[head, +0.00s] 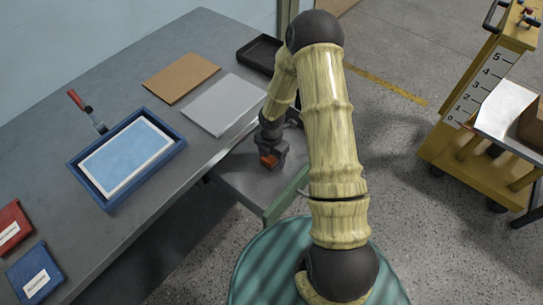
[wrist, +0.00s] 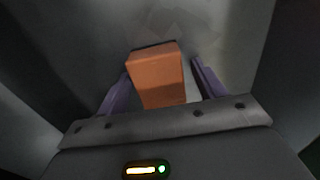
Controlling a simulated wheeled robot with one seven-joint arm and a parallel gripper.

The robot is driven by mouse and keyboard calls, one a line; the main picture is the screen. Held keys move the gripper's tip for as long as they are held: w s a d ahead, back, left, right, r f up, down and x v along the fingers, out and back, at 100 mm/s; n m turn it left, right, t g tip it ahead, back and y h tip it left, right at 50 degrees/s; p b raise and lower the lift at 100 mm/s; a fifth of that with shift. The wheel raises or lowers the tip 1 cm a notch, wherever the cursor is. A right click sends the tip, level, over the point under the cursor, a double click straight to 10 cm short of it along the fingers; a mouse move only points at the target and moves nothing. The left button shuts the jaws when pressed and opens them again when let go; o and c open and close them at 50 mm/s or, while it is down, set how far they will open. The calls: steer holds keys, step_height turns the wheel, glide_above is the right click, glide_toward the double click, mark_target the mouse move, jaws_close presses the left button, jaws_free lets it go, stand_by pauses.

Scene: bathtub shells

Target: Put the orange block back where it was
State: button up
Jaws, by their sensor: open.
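The orange block (head: 268,161) is under my gripper (head: 270,152), low in what looks like a pulled-out grey drawer (head: 238,178) with a green front edge. In the wrist view the orange block (wrist: 158,74) stands between the two purple fingers of my gripper (wrist: 161,80). The fingers are apart, with a visible gap on the block's right side; on the left the finger is close to it, and I cannot tell if it touches. The block's underside is hidden.
The grey workbench (head: 150,60) holds a blue tray (head: 161,161), a brown board (head: 180,77), a pale grey sheet (head: 222,104) and a black tray (head: 245,56). A yellow cart (head: 450,150) is on the right.

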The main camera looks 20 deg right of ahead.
steer(key=shift+w+d+r, duration=0.1)
steer(key=shift+r, duration=0.55)
step_height(320, 180, up, 11)
steer(key=p, duration=0.2)
steer(key=s+r+m+t, duration=0.2)
steer(key=s+r+m, duration=1.2)
steer(key=m, duration=1.1)
step_height(320, 180, up, 2)
steer(key=shift+s+r+t, duration=0.15)
steer(key=shift+s+t, duration=0.1)
steer(key=shift+t, duration=0.05)
